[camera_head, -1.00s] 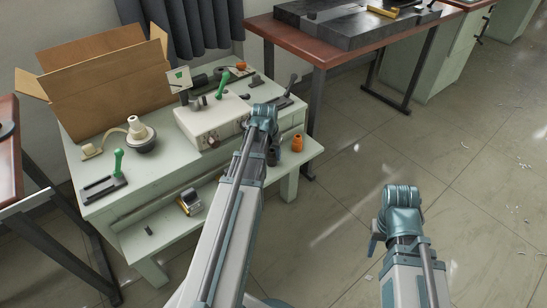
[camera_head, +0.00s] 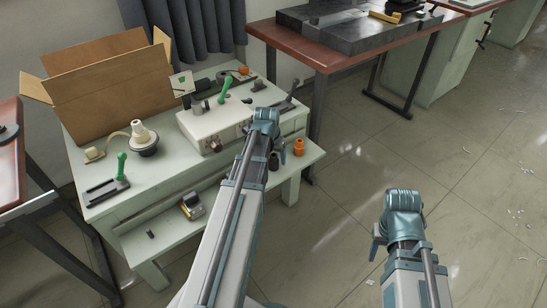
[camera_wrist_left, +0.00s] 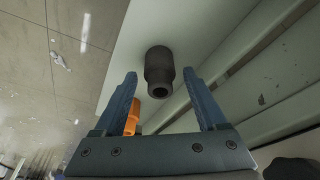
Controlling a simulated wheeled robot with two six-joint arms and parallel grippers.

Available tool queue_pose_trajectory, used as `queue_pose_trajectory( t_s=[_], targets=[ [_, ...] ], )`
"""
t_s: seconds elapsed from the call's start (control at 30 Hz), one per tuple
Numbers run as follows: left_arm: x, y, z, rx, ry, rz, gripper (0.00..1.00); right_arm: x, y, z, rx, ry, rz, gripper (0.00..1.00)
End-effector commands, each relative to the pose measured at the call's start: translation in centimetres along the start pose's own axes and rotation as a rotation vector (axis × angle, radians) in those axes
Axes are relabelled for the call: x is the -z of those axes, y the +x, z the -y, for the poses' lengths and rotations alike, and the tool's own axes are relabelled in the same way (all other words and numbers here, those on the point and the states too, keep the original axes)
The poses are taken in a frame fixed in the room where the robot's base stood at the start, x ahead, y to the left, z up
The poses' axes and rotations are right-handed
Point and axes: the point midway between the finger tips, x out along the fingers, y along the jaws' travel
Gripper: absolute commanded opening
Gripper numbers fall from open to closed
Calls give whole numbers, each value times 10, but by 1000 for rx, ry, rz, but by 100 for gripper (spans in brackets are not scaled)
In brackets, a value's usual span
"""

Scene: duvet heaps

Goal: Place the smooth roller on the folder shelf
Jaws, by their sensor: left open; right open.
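A dark stepped roller (camera_wrist_left: 159,72) stands on the pale lower shelf (camera_head: 222,190) of the work table. In the left wrist view it lies between the open fingers of my left gripper (camera_wrist_left: 160,76), with gaps on both sides. An orange piece (camera_wrist_left: 132,117) stands beside it, partly behind the left-hand finger. In the head view my left arm partly covers the dark roller (camera_head: 274,160), and the orange piece (camera_head: 298,147) stands to its right. I cannot tell which piece is the smooth roller. My right gripper (camera_head: 376,243) is over open floor, mostly hidden by its wrist.
The table top holds an open cardboard box (camera_head: 105,85), a white device (camera_head: 213,125), a tape or cord spool (camera_head: 143,138) and a green-handled tool (camera_head: 120,170). A yellow-and-black item (camera_head: 192,206) lies on the lower shelf.

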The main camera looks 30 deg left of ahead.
Motion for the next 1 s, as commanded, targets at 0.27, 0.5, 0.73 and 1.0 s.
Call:
queue_pose_trajectory(
  t_s=[0.27, 0.5, 0.73, 1.0],
  targets=[
    [1, -38, 0, 0, 0, 0, 74, -2, -36, -3, 4, 2, 1, 50],
    [1, -76, 0, 0, 0, 0, 74, -4, -73, -6, 10, 4, 1, 50],
    [1, -108, 0, 0, 0, 0, 74, -6, -103, -8, 12, 4, 1, 50],
    [0, -117, 0, 0, 0, 0, 74, -7, -112, -10, 12, 4, 1, 50]
  ],
)
